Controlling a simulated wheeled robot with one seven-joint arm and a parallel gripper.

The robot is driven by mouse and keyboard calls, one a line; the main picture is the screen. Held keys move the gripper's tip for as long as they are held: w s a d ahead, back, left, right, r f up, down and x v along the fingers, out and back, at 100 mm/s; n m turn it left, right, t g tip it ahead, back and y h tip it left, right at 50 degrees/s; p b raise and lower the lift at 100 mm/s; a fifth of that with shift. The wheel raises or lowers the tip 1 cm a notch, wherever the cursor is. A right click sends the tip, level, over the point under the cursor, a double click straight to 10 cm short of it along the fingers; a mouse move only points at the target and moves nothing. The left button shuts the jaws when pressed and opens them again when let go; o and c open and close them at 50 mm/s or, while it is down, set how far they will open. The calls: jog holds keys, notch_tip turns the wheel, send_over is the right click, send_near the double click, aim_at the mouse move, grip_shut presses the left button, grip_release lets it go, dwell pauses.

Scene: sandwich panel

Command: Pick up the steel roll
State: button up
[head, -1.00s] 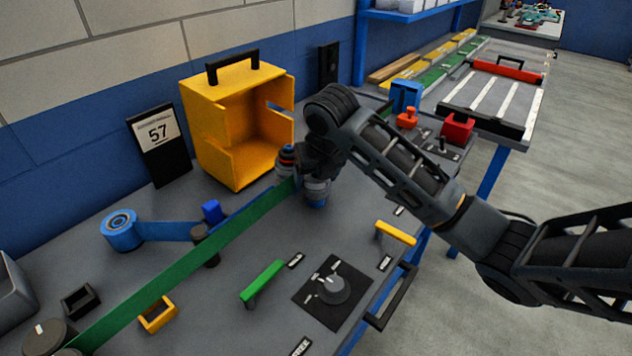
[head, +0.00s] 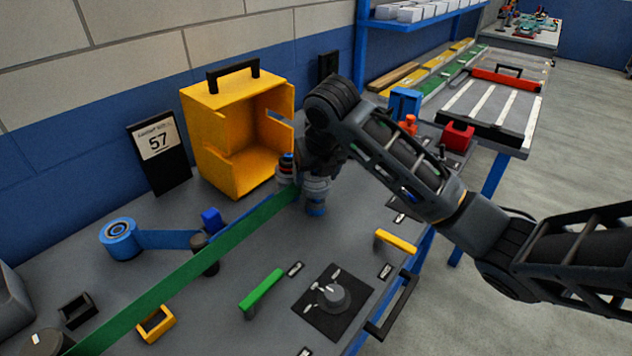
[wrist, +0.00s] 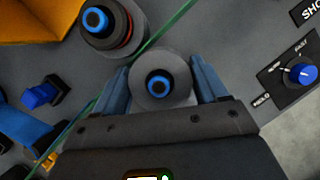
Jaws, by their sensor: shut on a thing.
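The steel roll, a grey disc with a blue and black centre, sits between my gripper's two blue-grey fingers in the wrist view (wrist: 160,92). My gripper (wrist: 159,74) is shut on it. In the head view the roll (head: 316,196) is a grey cylinder with a blue lower end, below my wrist and partly hidden by it. I cannot tell whether it touches the bench. A long green strip (head: 190,266) runs from the lower left up to beside the roll.
A second post with a blue and red top (wrist: 97,20) stands close beside the roll. An open yellow case (head: 208,150) stands behind. A blue tape roll (head: 121,240), a green handle (head: 262,291), a yellow handle (head: 396,242) and a black dial plate (head: 345,310) are on the bench.

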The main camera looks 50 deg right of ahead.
notch_tip(320, 180, up, 15)
jog(key=shift+r, duration=0.2)
jog(key=shift+s, duration=0.1)
dwell(0.5)
